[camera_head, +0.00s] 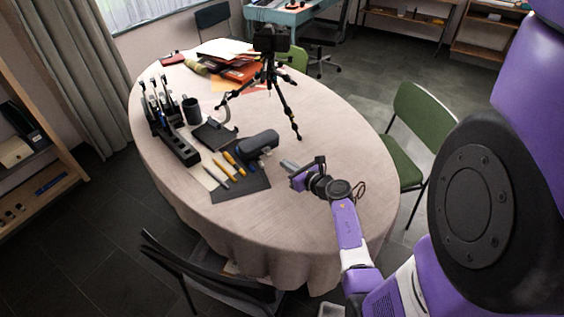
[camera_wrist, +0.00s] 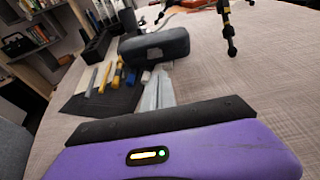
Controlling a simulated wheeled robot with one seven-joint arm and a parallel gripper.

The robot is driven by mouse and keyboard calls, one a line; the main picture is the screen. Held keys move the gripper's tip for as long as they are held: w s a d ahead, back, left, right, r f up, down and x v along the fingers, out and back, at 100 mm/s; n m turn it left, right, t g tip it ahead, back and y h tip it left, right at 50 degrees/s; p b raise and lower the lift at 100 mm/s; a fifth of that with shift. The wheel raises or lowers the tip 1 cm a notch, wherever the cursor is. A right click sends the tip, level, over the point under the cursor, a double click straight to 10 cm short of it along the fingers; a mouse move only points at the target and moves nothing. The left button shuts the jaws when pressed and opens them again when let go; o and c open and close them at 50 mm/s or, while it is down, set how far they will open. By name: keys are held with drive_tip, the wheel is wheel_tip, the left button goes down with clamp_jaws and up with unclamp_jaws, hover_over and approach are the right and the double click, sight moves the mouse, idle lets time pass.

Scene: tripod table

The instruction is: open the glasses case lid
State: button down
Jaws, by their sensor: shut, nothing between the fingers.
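The glasses case (camera_head: 258,145) is a dark grey, rounded box on the table, at the edge of a dark mat. In the wrist view the case (camera_wrist: 154,46) lies ahead of my gripper, with its long side facing me, and its lid looks closed. My gripper (camera_head: 287,164) is to the right of the case and nearer to me, low over the tablecloth, with its fingers pointing toward the case. The fingers (camera_wrist: 158,88) are shut together and empty, and look apart from the case. The underside and far side of the case are hidden.
A dark mat (camera_head: 243,184) with yellow tools lies left of the case. A black organizer (camera_head: 176,146), a dark cup (camera_head: 191,110) and a tripod (camera_head: 270,75) stand farther back. The tablecloth (camera_head: 330,125) is bare to the right. Chairs surround the table.

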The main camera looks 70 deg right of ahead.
sight(260, 142)
drive_tip(key=b+x, duration=0.1)
drive_tip(key=x, duration=0.7)
drive_tip(key=shift+w+d, duration=0.2)
drive_tip(key=shift+w, duration=0.1)
drive_tip(key=shift+r, duration=0.1)
